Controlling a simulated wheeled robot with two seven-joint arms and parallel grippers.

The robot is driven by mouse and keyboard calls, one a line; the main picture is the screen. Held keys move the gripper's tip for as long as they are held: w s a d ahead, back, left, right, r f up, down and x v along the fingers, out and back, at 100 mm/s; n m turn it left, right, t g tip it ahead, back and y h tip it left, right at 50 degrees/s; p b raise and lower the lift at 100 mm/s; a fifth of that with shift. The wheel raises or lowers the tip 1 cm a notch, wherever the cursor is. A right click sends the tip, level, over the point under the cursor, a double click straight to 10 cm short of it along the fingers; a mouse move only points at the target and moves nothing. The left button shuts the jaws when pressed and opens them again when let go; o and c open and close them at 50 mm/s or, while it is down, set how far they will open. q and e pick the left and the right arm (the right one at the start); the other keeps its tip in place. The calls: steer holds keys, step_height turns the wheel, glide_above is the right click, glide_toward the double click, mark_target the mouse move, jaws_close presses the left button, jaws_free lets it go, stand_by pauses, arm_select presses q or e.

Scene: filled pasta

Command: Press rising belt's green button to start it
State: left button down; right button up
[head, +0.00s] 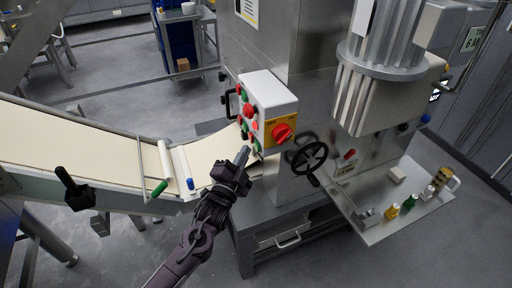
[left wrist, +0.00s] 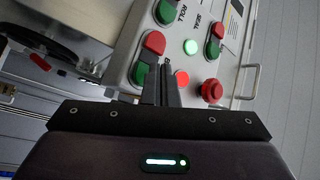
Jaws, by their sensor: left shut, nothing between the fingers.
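The white control box (head: 268,95) stands on the machine, with red and green buttons on its left face. My left gripper (head: 243,154) is shut and empty, its tips near the lower end of that face. In the left wrist view the shut fingers (left wrist: 160,72) point at the button panel (left wrist: 172,28). A green button (left wrist: 138,74) below a red button (left wrist: 153,43) is just left of the tips, partly hidden. The label there is mostly covered, and contact cannot be told. The cream belt (head: 75,140) runs in from the left. My right gripper is not in view.
A red rotary switch (head: 283,133) on a yellow plate and a black handwheel (head: 310,157) are right of the gripper. In the left wrist view, a red mushroom button (left wrist: 211,91), a lit red lamp (left wrist: 182,78) and a lit green lamp (left wrist: 190,47) are close by.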

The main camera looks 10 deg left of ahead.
arm_select(q)
steer(key=shift+d, duration=0.1)
steer(key=shift+w+d, duration=0.25)
steer(key=shift+w+d, duration=0.25)
steer(key=shift+d, duration=0.1)
stand_by(0.8)
stand_by(0.3)
steer(key=shift+s+a, duration=0.5)
steer(key=shift+a, duration=0.2)
steer(key=s+a+p, duration=0.1)
steer(key=a, duration=0.1)
steer(key=s+a+p, duration=0.1)
steer(key=a, duration=0.1)
steer(key=shift+s, duration=0.4)
